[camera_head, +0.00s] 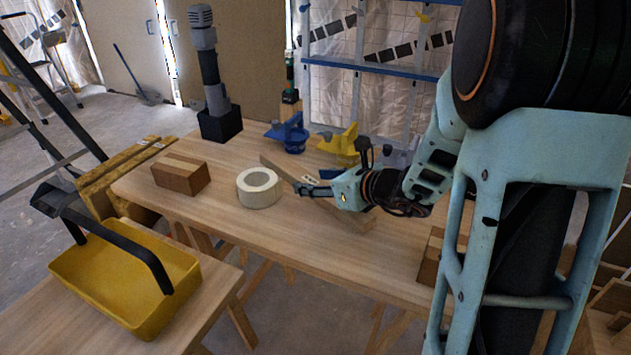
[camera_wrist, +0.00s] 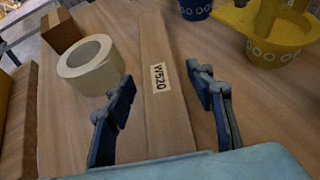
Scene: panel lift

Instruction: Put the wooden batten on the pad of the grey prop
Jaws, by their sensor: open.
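The wooden batten (camera_head: 282,170) lies diagonally on the workbench, its middle partly hidden by my gripper. In the wrist view the batten (camera_wrist: 157,45) bears a "W520" label and runs between the two fingers. My gripper (camera_head: 308,185) is open over the batten, one finger on each side of it in the wrist view (camera_wrist: 163,88). I cannot tell how far the fingertips are above the bench. A grey piece (camera_head: 396,158), seemingly the grey prop, stands at the bench's back beside the yellow one, partly behind my arm. Its pad is not clearly visible.
A tape roll (camera_head: 258,188) sits close left of the batten, with a wooden block (camera_head: 181,174) farther left. A blue prop (camera_head: 291,136) and a yellow prop (camera_head: 340,143) stand behind. A tall dark-based device (camera_head: 219,124) is at the back left. A yellow basket (camera_head: 125,285) is front left.

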